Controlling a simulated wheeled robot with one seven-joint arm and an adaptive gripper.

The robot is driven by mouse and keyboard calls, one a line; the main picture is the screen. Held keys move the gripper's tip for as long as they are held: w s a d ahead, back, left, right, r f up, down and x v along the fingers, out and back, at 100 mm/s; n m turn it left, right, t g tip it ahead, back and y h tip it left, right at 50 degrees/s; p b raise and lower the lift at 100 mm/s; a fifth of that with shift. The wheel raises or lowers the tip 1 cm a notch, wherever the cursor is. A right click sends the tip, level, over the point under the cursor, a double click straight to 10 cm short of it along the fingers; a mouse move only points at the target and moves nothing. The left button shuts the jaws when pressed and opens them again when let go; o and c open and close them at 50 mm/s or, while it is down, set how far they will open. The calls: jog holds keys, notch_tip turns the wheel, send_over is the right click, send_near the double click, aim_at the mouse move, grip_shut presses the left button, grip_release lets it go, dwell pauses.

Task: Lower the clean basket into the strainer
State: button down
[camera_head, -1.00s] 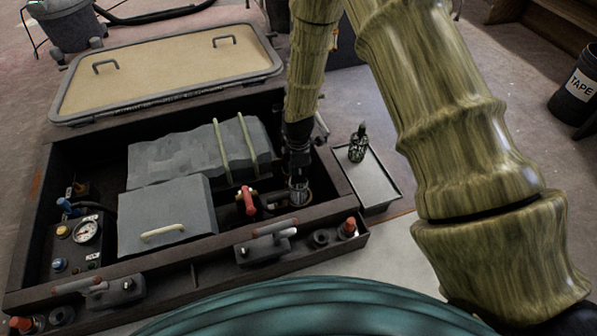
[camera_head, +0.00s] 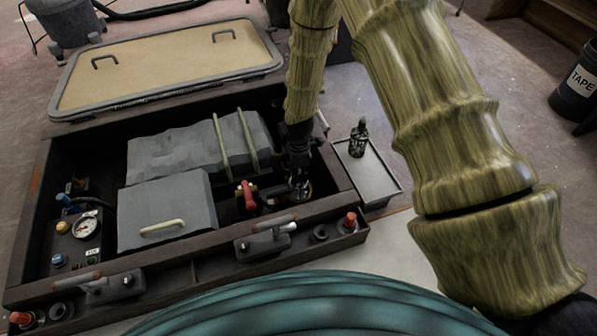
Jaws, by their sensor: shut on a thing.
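My gripper (camera_head: 299,172) points down at the right end of the open box. It is shut on the basket, of which only a small part shows below the fingers. The strainer (camera_head: 307,194) is a round fitting directly under the gripper, with part of its pale rim showing. The gripper and the dark box wall hide most of the basket and the strainer's mouth. I cannot tell how deep the basket sits in it. A red-handled valve (camera_head: 247,196) is just left of the strainer.
A grey tray (camera_head: 378,180) with a dark upright mesh-like object (camera_head: 358,139) stands right of the box. Grey covered machinery (camera_head: 168,205) fills the box's middle. A gauge (camera_head: 86,226) is at left. The tan hatch lid (camera_head: 165,65) lies behind. A latch (camera_head: 266,240) is on the front edge.

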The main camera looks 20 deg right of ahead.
aim_at(298, 185)
jog(key=shift+f+b, duration=0.45)
jog(key=shift+f, duration=2.15)
jog(key=shift+f+b, duration=0.3)
jog(key=shift+f, duration=0.75)
jog(key=c, duration=1.2)
grip_release()
jog(key=shift+c, duration=0.2)
notch_tip(298, 185, up, 12)
